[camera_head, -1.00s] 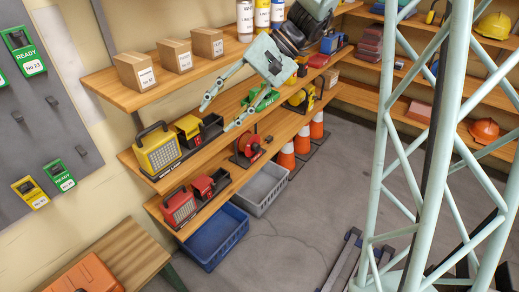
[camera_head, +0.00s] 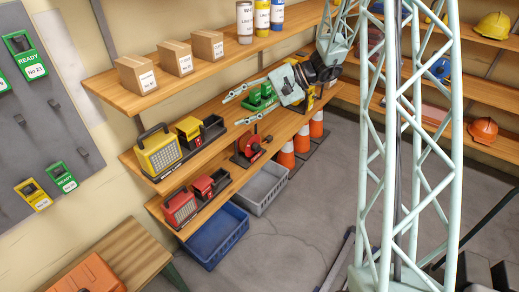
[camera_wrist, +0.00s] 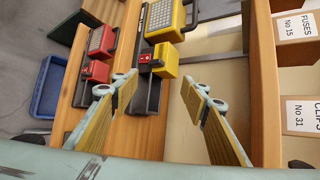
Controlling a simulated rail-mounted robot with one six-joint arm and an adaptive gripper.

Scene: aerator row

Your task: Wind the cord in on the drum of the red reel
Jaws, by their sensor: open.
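The red reel (camera_head: 252,146) stands on the lower shelf, right of the red lamp and its holder. It has a dark base and a red round part; its cord and crank are too small to make out. My gripper (camera_head: 230,111) is open and empty. It points left in front of the middle shelf, above the reel in the picture. In the wrist view its two fingers (camera_wrist: 158,80) are spread apart with nothing between them. The reel is not visible in the wrist view.
A yellow work lamp (camera_head: 158,152) stands on the middle shelf and a red one (camera_head: 180,208) below it. A green device (camera_head: 262,95) sits close behind my gripper. Blue (camera_head: 216,238) and grey (camera_head: 260,190) crates and orange cones (camera_head: 285,155) stand on the floor.

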